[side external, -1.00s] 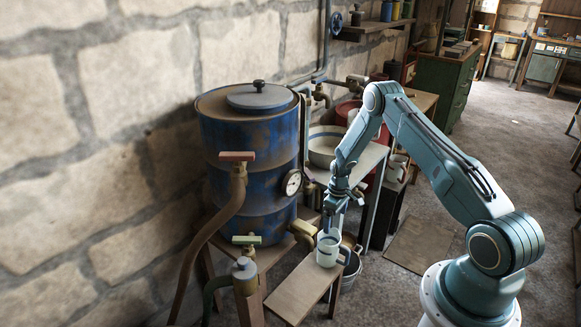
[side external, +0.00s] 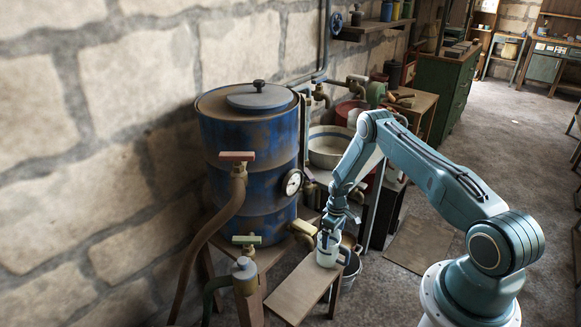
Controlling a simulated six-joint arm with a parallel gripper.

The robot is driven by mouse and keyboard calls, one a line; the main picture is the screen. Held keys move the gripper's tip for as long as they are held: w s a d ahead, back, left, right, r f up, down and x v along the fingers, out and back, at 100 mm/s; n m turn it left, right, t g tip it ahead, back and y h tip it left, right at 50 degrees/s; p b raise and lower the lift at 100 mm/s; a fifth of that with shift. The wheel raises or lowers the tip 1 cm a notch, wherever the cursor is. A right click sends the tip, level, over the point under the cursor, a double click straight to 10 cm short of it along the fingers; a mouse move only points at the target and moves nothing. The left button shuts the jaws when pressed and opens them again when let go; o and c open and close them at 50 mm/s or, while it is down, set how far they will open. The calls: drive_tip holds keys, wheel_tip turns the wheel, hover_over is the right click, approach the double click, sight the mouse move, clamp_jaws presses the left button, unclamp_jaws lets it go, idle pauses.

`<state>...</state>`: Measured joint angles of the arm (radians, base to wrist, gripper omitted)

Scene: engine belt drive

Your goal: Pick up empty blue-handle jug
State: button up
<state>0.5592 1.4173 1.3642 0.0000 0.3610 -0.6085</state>
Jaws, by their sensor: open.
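A white jug (side external: 327,256) with a blue handle on its right side stands upright on a narrow wooden plank bench (side external: 297,289), below the blue barrel's tap. My gripper (side external: 328,240) points down at the top of the jug, with its fingers at the rim. The fingers are small here, and I cannot tell whether they touch the jug. The inside of the jug is hidden.
A rusty blue barrel (side external: 249,165) with a gauge (side external: 293,183) stands to the left. A brass tap (side external: 304,228) is close beside my gripper. A metal bucket (side external: 352,272) is behind the bench. A wide basin (side external: 328,146) sits farther back. Floor at right is open.

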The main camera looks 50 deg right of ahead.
sight(333, 243)
drive_tip(key=shift+f, duration=0.4)
drive_tip(key=shift+f, duration=0.1)
drive_tip(key=shift+f, duration=2.5)
drive_tip(key=c, duration=1.1)
drive_tip(key=shift+r, duration=0.15)
wheel_tip(333, 243, up, 20)
